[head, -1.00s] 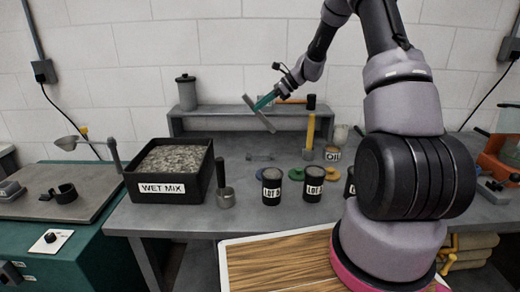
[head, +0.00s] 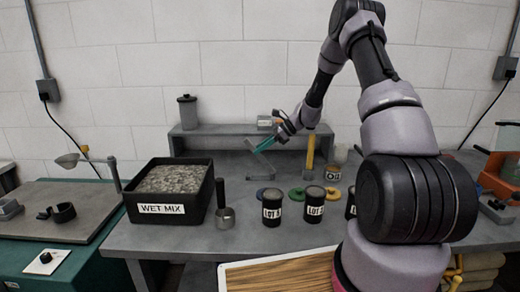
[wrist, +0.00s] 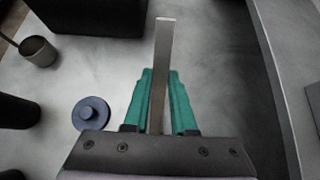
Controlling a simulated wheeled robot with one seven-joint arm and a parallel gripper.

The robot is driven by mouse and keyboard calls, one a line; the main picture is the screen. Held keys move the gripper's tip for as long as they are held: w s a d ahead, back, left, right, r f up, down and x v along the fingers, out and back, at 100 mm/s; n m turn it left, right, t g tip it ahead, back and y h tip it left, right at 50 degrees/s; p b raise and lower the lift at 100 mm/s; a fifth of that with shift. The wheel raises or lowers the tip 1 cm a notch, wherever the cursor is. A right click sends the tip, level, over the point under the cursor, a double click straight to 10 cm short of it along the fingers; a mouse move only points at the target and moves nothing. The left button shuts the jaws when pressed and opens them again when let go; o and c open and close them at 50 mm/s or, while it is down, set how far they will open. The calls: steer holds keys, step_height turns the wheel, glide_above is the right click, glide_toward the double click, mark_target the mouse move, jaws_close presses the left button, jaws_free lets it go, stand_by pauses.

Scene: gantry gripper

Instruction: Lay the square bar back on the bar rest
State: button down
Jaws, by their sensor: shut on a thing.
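My gripper (head: 264,145) is shut on the square bar (head: 252,147), a thin grey metal bar. It holds the bar tilted above the bench, in front of the grey shelf. In the wrist view the bar (wrist: 162,75) runs lengthwise between the teal fingers (wrist: 160,100) and sticks out past their tips. A small low grey fixture (head: 260,173), which looks like the bar rest, is on the bench below the bar. It is too small and partly covered to make out clearly, and I cannot pick it out in the wrist view.
A black wet mix tray (head: 160,209) and a dark-handled scoop (head: 225,216) stand to the left. Black lot jars (head: 272,210) and coloured knobbed discs (head: 297,193) are in front. A yellow-handled tool (head: 310,152) stands right of my gripper. The grey shelf (head: 215,142) is behind.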

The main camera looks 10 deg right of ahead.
steer(key=c, duration=0.7)
jaws_free()
steer(key=shift+f, duration=0.1)
steer(key=shift+c, duration=0.2)
steer(key=v, duration=1.2)
steer(key=s+a+r+n+h, duration=0.2)
steer(key=s+r+n, duration=0.2)
steer(key=s+r, duration=0.4)
steer(key=s+a+r+n+h, duration=0.2)
steer(key=s+r+n, duration=0.2)
steer(key=s+r, duration=0.4)
steer(key=s+r+n+t+h, duration=0.2)
steer(key=s+r+n, duration=0.2)
steer(key=s, duration=0.5)
steer(key=s+r+n+t+h, duration=0.2)
steer(key=s+r+n+t, duration=0.1)
steer(key=s, duration=0.7)
steer(key=shift+s+d+r+n, duration=0.25)
steer(key=shift+d+r+n, duration=0.1)
steer(key=shift+n, duration=0.25)
